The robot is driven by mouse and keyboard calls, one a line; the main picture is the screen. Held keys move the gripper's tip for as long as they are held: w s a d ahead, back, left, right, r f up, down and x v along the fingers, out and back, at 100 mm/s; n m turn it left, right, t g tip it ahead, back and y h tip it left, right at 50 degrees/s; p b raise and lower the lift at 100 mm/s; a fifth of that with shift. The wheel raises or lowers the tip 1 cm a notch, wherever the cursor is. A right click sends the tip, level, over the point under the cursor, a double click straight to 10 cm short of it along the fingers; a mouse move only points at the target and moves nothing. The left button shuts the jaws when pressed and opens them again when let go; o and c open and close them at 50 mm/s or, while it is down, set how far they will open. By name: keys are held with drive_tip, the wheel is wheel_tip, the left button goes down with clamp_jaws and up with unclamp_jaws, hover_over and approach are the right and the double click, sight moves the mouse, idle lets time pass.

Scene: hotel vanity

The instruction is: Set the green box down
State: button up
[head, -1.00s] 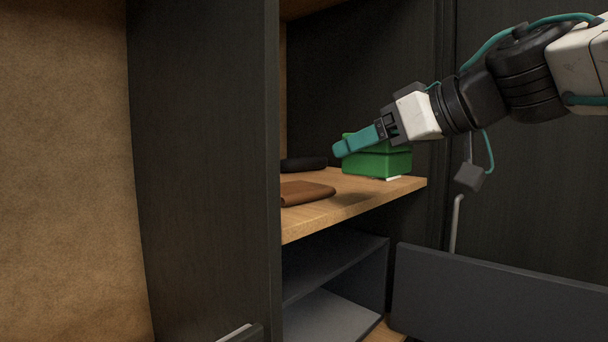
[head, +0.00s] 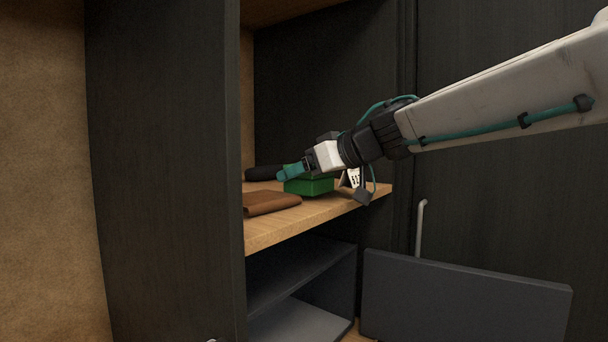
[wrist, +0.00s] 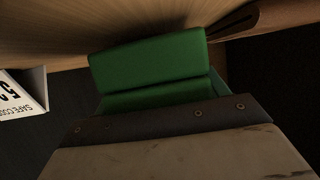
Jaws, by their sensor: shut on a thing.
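The green box (head: 312,187) is at the shelf in the open cabinet, behind and to the right of a brown folded item. My gripper (head: 290,172) reaches in from the right, tilted down, with its teal fingers shut on the box. In the wrist view the green box (wrist: 150,62) fills the upper middle, in front of the gripper body. The fingertips are hard to make out there. I cannot tell whether the underside of the box touches the shelf.
The wooden shelf (head: 300,224) holds the brown folded item (head: 272,204), a dark object (head: 263,173) and a white printed card (head: 353,178) right of the box. A dark cabinet panel (head: 165,180) stands at the left. The shelf's front strip is bare.

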drive_tip(key=shift+f, duration=0.25)
drive_tip(key=shift+f, duration=0.15)
drive_tip(key=o, duration=1)
drive_tip(key=shift+o, duration=0.2)
drive_tip(key=shift+s+d+r, duration=0.1)
drive_tip(key=shift+r, duration=0.15)
drive_tip(key=v, duration=1.1)
drive_tip(key=shift+s+d, duration=0.25)
drive_tip(key=shift+r, duration=0.1)
